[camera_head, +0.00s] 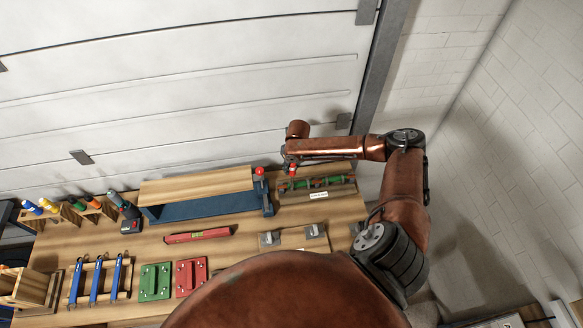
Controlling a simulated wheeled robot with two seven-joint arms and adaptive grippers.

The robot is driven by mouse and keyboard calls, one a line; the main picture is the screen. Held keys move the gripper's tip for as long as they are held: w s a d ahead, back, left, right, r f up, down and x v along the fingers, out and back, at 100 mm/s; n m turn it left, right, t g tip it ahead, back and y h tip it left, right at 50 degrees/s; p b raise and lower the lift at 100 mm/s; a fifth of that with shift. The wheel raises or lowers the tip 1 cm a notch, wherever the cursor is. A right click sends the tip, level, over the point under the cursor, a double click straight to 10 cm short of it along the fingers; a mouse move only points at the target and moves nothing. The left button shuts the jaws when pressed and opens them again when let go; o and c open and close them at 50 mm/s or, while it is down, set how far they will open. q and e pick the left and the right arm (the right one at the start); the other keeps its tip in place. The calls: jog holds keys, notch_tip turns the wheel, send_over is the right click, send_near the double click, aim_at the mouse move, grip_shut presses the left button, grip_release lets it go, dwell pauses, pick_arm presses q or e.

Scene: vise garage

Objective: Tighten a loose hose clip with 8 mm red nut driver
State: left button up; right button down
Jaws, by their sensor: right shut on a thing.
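The green hose (320,183) with several clips lies on a wooden stand (345,188) at the back right of the bench. My right arm comes in from the right, and my right gripper (288,161) is above the left end of the hose. It is shut on a small red-handled tool, the red nut driver (293,168), mostly hidden by the gripper. The tool's tip is too small to tell whether it touches a clip. My left gripper is not in view.
A blue vise (205,208) holding a wooden board (197,186) stands left of the hose stand. A red spirit level (197,235), green plate (155,282), red plate (191,277) and tool racks (100,280) lie on the wooden bench (130,245).

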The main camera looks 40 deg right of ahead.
jog(key=shift+r+p, duration=1.5)
jog(key=shift+r, duration=1.3)
jog(key=shift+a, duration=0.15)
